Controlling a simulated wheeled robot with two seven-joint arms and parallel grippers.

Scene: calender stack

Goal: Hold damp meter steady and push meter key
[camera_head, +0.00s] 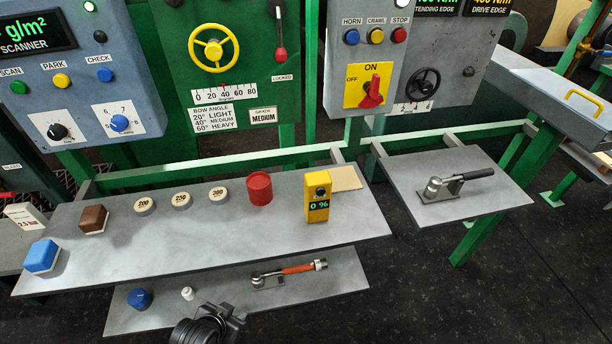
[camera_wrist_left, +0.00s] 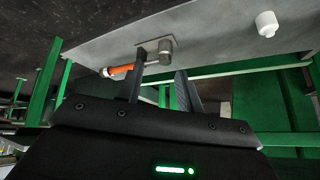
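The damp meter (camera_head: 317,196) is a yellow upright box on the grey shelf, with a green "0 %" display. A round dark part (camera_head: 320,191), perhaps the meter key, is above the display. My left gripper (camera_wrist_left: 160,65) is open and empty in the left wrist view, its two dark fingers apart. In the head view only a black part of my left arm shows at the bottom edge, in front of the lower shelf, well below and left of the meter. Nothing touches the meter. My right gripper is not in view.
A red cylinder (camera_head: 259,188) stands left of the meter, and a tan card (camera_head: 346,178) lies behind it. Pale discs, a brown block (camera_head: 93,219) and a blue block (camera_head: 42,257) are farther left.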

